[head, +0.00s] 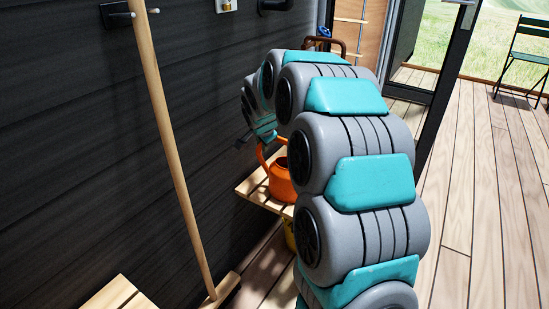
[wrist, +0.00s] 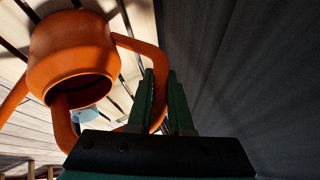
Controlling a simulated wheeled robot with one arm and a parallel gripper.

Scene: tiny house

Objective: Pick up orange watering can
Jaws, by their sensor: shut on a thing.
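The orange watering can (head: 280,182) is at the wooden slatted bench beside the dark wall, partly hidden behind my arm in the head view. I cannot tell whether its base touches the slats. In the wrist view the can (wrist: 72,55) fills the upper left, with its orange handle (wrist: 140,47) curving down to my fingers. My gripper (wrist: 162,78) is shut on that handle, with green fingers close together. In the head view the gripper is mostly hidden behind my arm, above the can.
The wooden bench (head: 252,190) stands along the dark wall (head: 70,130). A broom (head: 170,130) leans there to the left. A yellow thing (head: 290,236) shows below the bench. A green chair (head: 525,58) stands far right. The plank floor (head: 490,200) is clear at right.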

